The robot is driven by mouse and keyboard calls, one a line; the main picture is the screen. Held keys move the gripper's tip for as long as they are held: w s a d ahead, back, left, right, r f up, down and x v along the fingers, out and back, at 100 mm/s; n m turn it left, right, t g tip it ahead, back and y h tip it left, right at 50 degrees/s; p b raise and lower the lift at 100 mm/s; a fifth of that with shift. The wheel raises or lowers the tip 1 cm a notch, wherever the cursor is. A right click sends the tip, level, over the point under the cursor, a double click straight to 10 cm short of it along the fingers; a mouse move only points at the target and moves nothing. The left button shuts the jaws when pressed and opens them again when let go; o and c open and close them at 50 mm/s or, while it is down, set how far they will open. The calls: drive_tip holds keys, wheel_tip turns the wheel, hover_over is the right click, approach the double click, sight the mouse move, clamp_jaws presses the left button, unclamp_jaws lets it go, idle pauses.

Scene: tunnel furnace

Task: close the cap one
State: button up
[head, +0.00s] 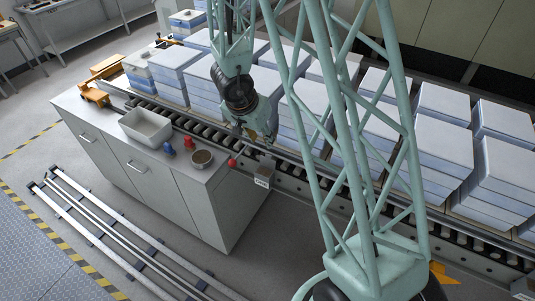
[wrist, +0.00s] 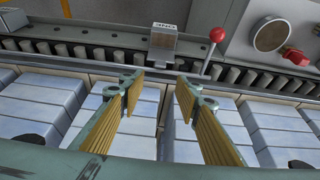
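A small grey metal box with a label reading ONE (wrist: 165,42) is on the near side of the roller conveyor, at the top middle of the wrist view, where the label is upside down. In the head view the small labelled box (head: 264,172) is at the cabinet's right corner. I cannot tell whether its cap is raised or down. My gripper (wrist: 159,92) is open and empty, with its two yellow-ribbed fingers apart over the conveyor and the pale blocks. In the head view my gripper (head: 256,137) hangs over the conveyor, apart from the box.
A red-knobbed lever (wrist: 218,35) stands beside the box. A round brown-filled dish (head: 202,158), a red object (head: 188,142), a blue object (head: 169,149) and a white tray (head: 146,127) are on the cabinet top. Stacked pale blocks (head: 440,138) line the conveyor.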

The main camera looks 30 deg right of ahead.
sight(269, 155)
drive_tip(key=shift+b+x, duration=3.05)
drive_tip(key=shift+x, duration=3.8)
drive_tip(key=shift+a, duration=0.1)
drive_tip(key=shift+c, duration=0.4)
clamp_jaws()
